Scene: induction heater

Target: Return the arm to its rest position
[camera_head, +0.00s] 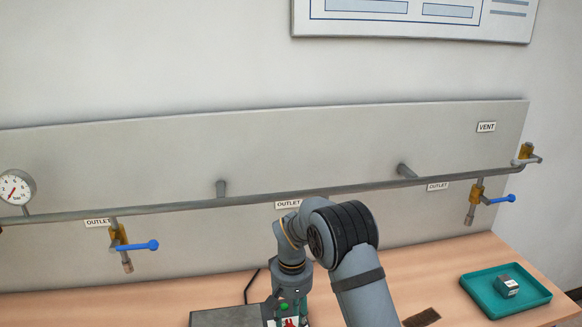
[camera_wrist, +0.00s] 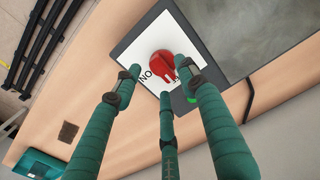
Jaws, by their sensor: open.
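My gripper (camera_wrist: 158,78) has three green fingers, spread open and empty in the wrist view. The fingertips are around and over a red knob (camera_wrist: 162,64); I cannot tell whether any of them touches it. The knob sits on a white panel (camera_wrist: 142,42) with partly hidden lettering, on a dark-edged device with a grey top (camera_wrist: 240,35). In the head view my arm bends down at the lower middle, and its end is cut by the bottom edge. The device's grey top (camera_head: 225,318) shows just left of it there.
A teal tray (camera_head: 478,287) with a small grey box (camera_head: 507,286) stands on the wooden table (camera_head: 425,268) at right. A brown patch (camera_head: 422,317) lies nearer. Behind, a wall pipe (camera_head: 345,188) carries blue-handled valves (camera_head: 138,246) and a gauge (camera_head: 15,188).

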